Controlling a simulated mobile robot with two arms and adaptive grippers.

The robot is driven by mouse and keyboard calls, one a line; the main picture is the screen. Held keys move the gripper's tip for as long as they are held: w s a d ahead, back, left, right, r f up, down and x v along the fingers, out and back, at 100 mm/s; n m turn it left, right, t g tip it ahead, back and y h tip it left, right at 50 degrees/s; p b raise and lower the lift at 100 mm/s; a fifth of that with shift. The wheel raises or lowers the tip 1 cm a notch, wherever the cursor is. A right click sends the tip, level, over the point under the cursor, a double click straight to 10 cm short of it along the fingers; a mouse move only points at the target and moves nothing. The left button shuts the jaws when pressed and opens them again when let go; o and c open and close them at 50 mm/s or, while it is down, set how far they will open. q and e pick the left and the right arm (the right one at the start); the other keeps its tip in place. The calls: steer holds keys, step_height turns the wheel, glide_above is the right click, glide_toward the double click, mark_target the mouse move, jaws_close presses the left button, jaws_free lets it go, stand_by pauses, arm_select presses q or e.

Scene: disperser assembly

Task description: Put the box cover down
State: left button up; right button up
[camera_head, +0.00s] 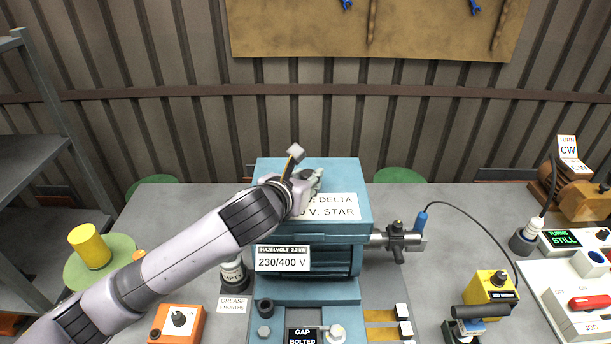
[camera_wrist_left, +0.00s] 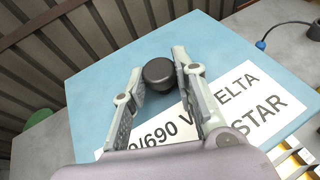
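The box cover (camera_head: 270,172) is a blue square lid with a white label about delta and star voltages. It is at the top of the blue motor box (camera_head: 308,290), in the middle of the head view; I cannot tell whether a small gap lies under it. The cover also fills the left wrist view (camera_wrist_left: 110,55), with a dark round knob (camera_wrist_left: 158,72) on top. The knob is hidden in the head view. My right gripper is not in view.
A valve-like fitting (camera_head: 397,238) with a blue-ended cable sticks out right of the motor. A yellow box (camera_head: 490,288) and a switch panel (camera_head: 575,300) stand farther right. An orange box (camera_head: 178,324) is at the front left.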

arm_select(q)
steer(key=o, duration=0.4)
steer(key=shift+r, duration=0.1)
steer(key=shift+r, duration=0.3)
steer(key=b+v, duration=0.2)
steer(key=v, duration=0.9)
steer(key=shift+f, duration=0.15)
steer(key=shift+s+a+r, duration=0.2)
steer(key=shift+s+a, duration=0.05)
steer(key=shift+s, duration=0.2)
